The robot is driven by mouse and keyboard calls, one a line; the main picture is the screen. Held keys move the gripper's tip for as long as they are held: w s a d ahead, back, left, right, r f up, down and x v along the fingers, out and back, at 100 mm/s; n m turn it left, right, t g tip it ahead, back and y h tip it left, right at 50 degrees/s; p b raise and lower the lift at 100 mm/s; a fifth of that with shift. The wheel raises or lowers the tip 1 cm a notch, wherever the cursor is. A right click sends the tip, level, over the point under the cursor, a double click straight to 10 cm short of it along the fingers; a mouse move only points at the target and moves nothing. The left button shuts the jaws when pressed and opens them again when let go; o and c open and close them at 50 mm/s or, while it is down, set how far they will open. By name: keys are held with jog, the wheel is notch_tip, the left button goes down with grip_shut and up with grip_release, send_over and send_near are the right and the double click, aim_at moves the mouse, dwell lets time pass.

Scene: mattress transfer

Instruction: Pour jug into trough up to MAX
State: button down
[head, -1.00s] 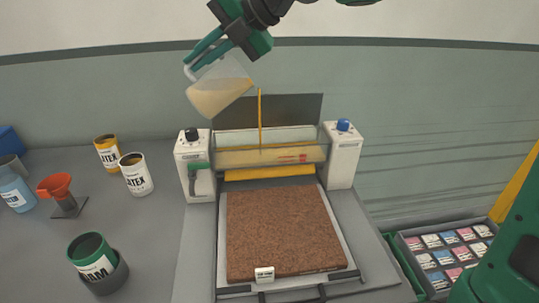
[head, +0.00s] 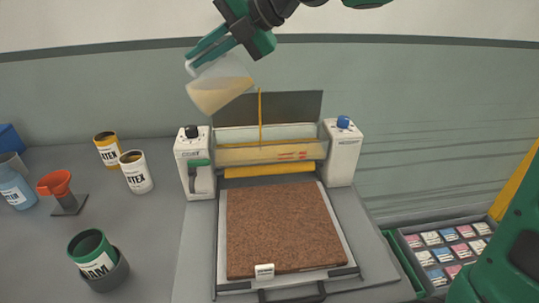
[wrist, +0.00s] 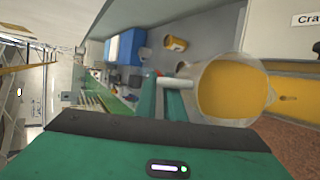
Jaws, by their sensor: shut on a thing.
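My gripper (head: 208,46) is shut on the handle of a clear jug (head: 238,68), high above the left part of the machine. The jug is tilted with its lip to the right and holds yellow-tan liquid. In the wrist view the jug (wrist: 205,70) shows orange-yellow liquid inside. A thin yellow stream (head: 260,118) falls from near the lip into the trough (head: 240,155). The trough is clear-fronted, lies between two white end housings, and holds pale yellow liquid. Red markings show on its right front; I cannot read the level against MAX.
A brown mattress slab (head: 283,230) lies on the tray below the yellow roller (head: 268,170). LATEX cans (head: 136,178), an orange funnel (head: 56,184) and a green can (head: 92,252) stand at left. A box of swatches (head: 445,250) is at right.

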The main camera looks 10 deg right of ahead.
aim_at(225, 58)
jog(key=shift+d+r+m+y, duration=0.1)
jog(key=shift+d+m+y, duration=0.2)
jog(key=shift+d+y, duration=0.95)
dwell(2.7)
jog(key=shift+w+d+t+y, duration=0.15)
jog(key=shift+d+t+y, duration=0.3)
jog(key=shift+d, duration=0.65)
dwell(0.6)
jog(key=a, duration=0.1)
jog(key=a+h, duration=0.1)
jog(key=a, duration=0.1)
jog(key=shift+s+a+r+g+h, duration=0.2)
jog(key=shift+s+a+g+h, duration=0.1)
jog(key=shift+g+h, duration=0.1)
jog(key=shift+a+f+n+h, duration=0.15)
jog(key=shift+a+n+h, duration=0.25)
jog(key=shift+a+h, duration=0.5)
jog(key=shift+w+a+r+h, duration=0.15)
jog(key=shift+a+h, duration=0.1)
jog(key=shift+h, duration=0.3)
jog(key=shift+s+a+r+h, duration=0.15)
jog(key=shift+a+h, duration=0.1)
jog(key=shift+h, duration=0.3)
jog(key=shift+w, duration=0.1)
jog(key=shift+f, duration=0.1)
